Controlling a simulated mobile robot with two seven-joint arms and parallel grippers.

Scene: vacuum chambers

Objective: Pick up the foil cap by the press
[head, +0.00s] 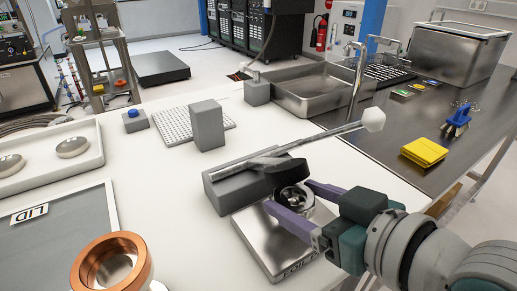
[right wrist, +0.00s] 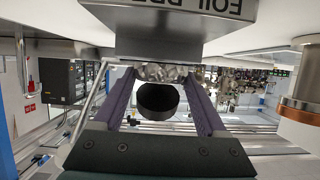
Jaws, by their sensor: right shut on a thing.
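The foil press (head: 262,243) stands on the white table, with a steel base plate, a grey block and a long lever ending in a pale knob (head: 374,119). My right gripper (head: 289,196) reaches in from the right, its purple fingers on either side of a small shiny round piece with a dark middle, which I take for the foil cap (head: 296,198). In the right wrist view, crumpled silvery foil (right wrist: 165,72) lies between the fingers, with a dark round piece (right wrist: 158,100) at it. The fingers are shut on the cap, close to the press plate. My left gripper is not in view.
A copper-rimmed cup (head: 86,262) and a tray marked LID (head: 75,225) are at the lower left. A grey upright block (head: 207,127) stands behind the press. A steel sink (head: 325,92) and a yellow cloth stack (head: 424,152) are further right.

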